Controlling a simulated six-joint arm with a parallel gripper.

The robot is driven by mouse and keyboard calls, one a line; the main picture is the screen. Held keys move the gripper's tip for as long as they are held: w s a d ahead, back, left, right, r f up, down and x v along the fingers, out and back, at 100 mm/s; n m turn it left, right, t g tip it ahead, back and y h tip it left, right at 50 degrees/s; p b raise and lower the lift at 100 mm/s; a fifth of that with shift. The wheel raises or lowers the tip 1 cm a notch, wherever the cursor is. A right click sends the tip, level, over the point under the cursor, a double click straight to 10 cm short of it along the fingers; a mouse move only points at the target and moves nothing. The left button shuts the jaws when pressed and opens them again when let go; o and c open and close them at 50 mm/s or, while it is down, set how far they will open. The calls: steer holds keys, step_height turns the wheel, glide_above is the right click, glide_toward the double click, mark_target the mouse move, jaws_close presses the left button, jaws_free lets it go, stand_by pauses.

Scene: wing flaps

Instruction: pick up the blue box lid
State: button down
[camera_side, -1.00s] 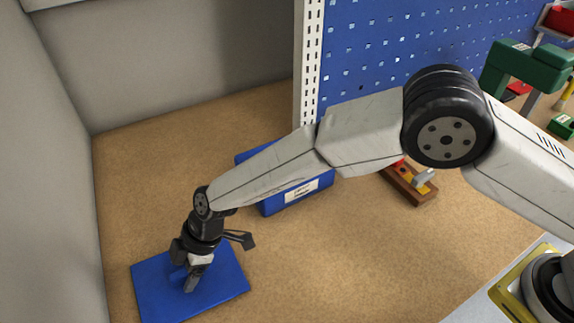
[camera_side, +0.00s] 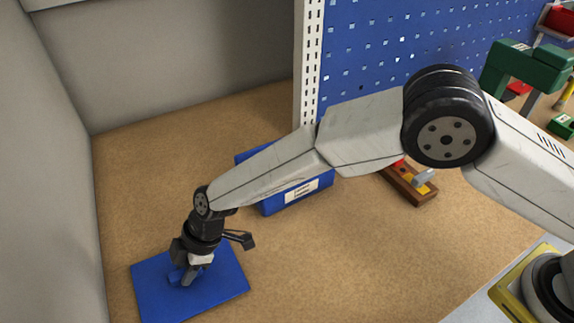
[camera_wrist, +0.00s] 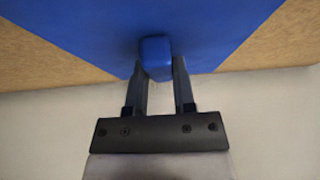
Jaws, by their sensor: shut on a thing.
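The blue box lid (camera_side: 220,281) is a flat square plate lying on the brown tabletop at the lower left of the side view. In the wrist view the lid (camera_wrist: 90,30) fills the upper part, with its raised blue knob (camera_wrist: 155,57) between my fingers. My gripper (camera_side: 188,278) points down at the lid and is shut on the knob. The wrist view shows the gripper (camera_wrist: 162,80) with a finger on each side of the knob. The lid appears flat, and I see no clear gap under it.
A blue box (camera_side: 298,192) with a white label stands behind my forearm, partly hidden. A wooden block with metal and yellow parts (camera_side: 412,184) lies to its right. A grey wall (camera_side: 50,150) rises close left of the lid. A blue pegboard (camera_side: 365,60) stands behind.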

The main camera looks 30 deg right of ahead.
steer(key=shift+r, duration=0.2)
steer(key=shift+r, duration=0.55)
steer(key=s+d+r, duration=0.9)
steer(key=s+r, duration=0.1)
steer(key=r, duration=0.1)
steer(key=shift+d+r, duration=0.3)
steer(key=shift+d, duration=0.05)
stand_by(0.4)
